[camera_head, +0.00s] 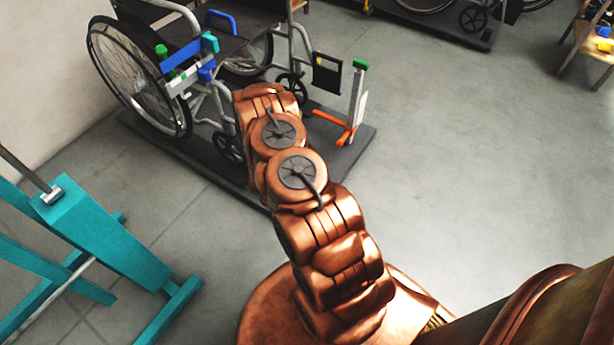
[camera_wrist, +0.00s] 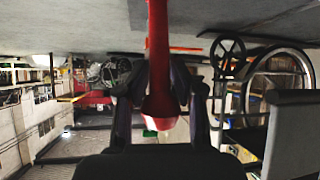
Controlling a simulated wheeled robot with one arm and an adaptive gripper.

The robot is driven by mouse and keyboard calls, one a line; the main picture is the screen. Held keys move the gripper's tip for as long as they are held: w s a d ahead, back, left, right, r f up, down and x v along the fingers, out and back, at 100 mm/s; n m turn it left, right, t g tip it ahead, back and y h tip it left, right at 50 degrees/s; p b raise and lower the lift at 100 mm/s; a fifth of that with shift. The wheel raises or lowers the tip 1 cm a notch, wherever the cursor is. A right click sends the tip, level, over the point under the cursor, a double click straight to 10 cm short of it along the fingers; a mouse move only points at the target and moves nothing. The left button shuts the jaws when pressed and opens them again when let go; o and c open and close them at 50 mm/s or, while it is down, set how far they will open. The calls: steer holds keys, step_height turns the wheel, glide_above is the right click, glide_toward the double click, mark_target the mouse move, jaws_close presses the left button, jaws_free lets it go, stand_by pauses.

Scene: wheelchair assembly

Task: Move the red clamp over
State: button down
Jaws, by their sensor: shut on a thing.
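The red clamp (camera_wrist: 158,105) is in the middle of the wrist view, a long red bar with a wider, rounded lower end. My gripper (camera_wrist: 160,76) has its dark fingers on both sides of the bar and is shut on it. The bar runs up past the fingers to the top edge of the picture. In the head view my copper arm reaches toward the wheelchair (camera_head: 215,95), and the gripper and the clamp are hidden behind the arm.
The wheelchair stands on a dark platform (camera_head: 345,158), with blue and green-ended clamps (camera_head: 190,60) on its near side. An upright green-topped clamp (camera_head: 357,100) stands at the platform's right, by an orange-red part. A teal stand (camera_head: 105,235) is at left. Floor at right is clear.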

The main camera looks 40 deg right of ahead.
steer(key=shift+s+d+r, duration=0.1)
steer(key=shift+r, duration=0.05)
steer(key=c, duration=1.1)
jaws_free()
steer(key=shift+o, duration=0.2)
steer(key=v, duration=1.2)
